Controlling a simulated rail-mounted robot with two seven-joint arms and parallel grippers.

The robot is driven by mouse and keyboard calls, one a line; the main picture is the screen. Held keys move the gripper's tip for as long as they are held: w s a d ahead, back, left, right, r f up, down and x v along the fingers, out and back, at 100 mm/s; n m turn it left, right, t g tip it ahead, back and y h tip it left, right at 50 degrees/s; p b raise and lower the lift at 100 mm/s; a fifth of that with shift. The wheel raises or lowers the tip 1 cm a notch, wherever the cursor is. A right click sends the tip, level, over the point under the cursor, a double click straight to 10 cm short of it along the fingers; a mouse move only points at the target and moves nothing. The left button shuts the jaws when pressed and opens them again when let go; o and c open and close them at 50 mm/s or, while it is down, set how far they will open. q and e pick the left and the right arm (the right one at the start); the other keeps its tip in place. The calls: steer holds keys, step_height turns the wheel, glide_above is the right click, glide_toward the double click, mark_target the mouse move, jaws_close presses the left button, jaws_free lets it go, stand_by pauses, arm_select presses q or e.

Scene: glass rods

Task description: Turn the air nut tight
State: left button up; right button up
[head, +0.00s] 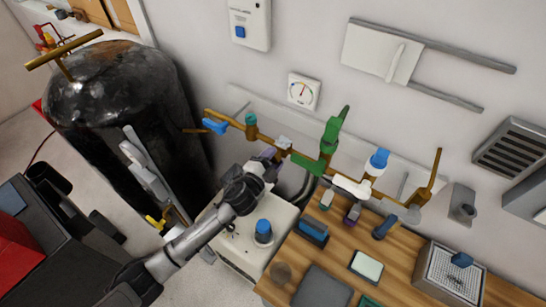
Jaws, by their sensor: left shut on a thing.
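A brass pipe (305,163) runs along the wall with several coloured fittings on it. My left gripper (268,158) reaches up from the lower left and is shut at a small dark purplish fitting below the pipe, left of the green one. This fitting appears to be the air nut; it is mostly hidden by the fingers, and how tight it sits cannot be told. A pale grey piece (284,142) sits on the pipe just above the fingertips. My right gripper is not in view.
A green fitting (331,136), a blue lever (215,126) and a blue-capped white fitting (377,162) crowd the pipe. A white box with a blue knob (263,230) stands below the arm. A wooden bench (335,257) holds small items. A large black tank (125,110) stands left.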

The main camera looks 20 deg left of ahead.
arm_select(q)
steer(key=shift+m, duration=1)
steer(key=o, duration=0.9)
steer(key=b+v, duration=0.1)
steer(key=v, duration=1.2)
steer(key=shift+s, duration=0.4)
